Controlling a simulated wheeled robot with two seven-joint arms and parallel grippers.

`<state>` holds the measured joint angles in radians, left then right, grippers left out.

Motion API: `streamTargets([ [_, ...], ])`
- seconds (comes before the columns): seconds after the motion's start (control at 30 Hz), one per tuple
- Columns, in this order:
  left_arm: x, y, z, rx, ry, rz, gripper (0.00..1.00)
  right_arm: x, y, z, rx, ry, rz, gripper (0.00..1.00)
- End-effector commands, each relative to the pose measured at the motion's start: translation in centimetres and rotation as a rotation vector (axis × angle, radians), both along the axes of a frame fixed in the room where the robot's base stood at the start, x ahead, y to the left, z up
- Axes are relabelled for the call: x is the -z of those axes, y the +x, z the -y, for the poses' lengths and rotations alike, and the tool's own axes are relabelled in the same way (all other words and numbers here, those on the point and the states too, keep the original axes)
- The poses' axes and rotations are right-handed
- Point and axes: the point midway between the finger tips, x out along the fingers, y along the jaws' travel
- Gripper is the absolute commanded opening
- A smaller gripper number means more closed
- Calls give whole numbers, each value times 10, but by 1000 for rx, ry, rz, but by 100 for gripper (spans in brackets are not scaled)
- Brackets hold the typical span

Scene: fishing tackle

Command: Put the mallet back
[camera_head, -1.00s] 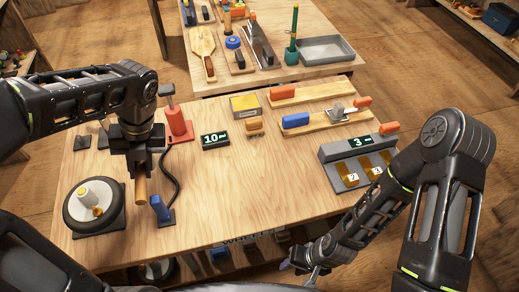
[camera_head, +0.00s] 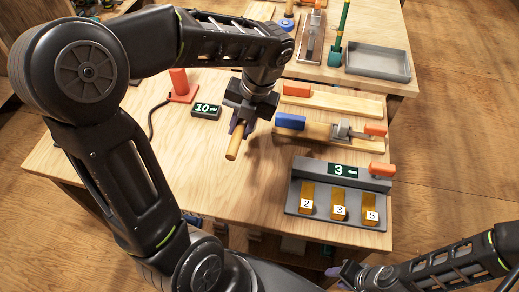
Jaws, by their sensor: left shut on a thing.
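My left gripper (camera_head: 239,129) is shut on the mallet, whose light wooden handle (camera_head: 234,148) sticks out below the fingers. It is held over the wooden workbench, near the left ends of the two wooden boards. The rest of the mallet is hidden by the gripper, so I cannot see its head. My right gripper (camera_head: 343,274) is low at the bottom right, beyond the bench's front edge. Its fingers are too small and dark to tell whether they are open.
A grey block (camera_head: 300,190) with numbered yellow tabs stands at the bench's right. A board (camera_head: 318,132) bears a blue block (camera_head: 290,121) and a metal clamp. A "10" display (camera_head: 206,111) and a red stand (camera_head: 180,88) are left. A grey tray (camera_head: 378,62) lies on the back table.

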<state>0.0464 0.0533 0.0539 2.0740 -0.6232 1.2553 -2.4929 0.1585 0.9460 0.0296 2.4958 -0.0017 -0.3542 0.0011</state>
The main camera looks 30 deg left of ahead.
Motion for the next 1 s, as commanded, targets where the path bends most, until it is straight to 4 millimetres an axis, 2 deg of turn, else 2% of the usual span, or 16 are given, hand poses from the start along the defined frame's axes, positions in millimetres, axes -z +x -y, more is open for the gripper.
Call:
streamTargets([
  [0.27,4,0,0,1,1,-1,0,0,0,0,0,0,0,36],
  [0.53,49,-1,0,0,0,-4,0,1,0,0,0,0,0,36],
  [0.63,60,0,0,1,1,-1,0,1,0,0,1,0,0,36],
  [1.0,65,0,0,0,1,0,0,1,0,0,1,0,0,36],
])
